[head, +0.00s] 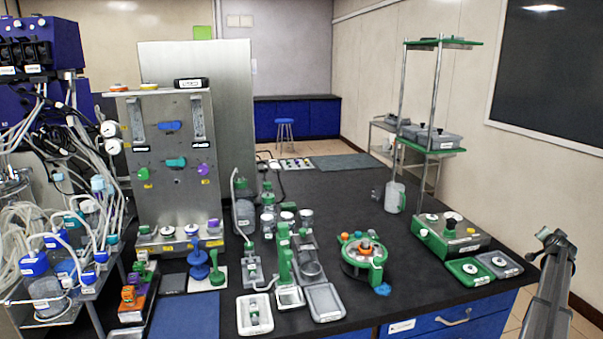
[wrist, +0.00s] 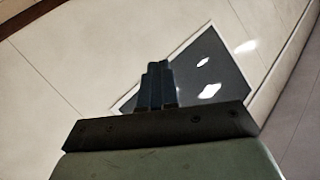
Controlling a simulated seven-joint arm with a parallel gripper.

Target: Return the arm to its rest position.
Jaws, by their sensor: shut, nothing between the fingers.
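My gripper (wrist: 158,68) shows in the wrist view with its two dark fingers together and nothing between them. Behind the fingers are the pale wall and the dark wall board (wrist: 222,68), seen tilted. No bench object is near the fingers in that view. In the head view, part of my grey arm stands at the lower right edge, beside the bench's right end. I cannot make out the fingers there.
The black bench (head: 330,195) carries a steel panel (head: 165,210), a round green-and-steel device (head: 363,258) and a green-shelved stand (head: 432,153). Green and grey trays (head: 499,264) lie at the bench edge nearest my arm. Tubing and bottles crowd the left.

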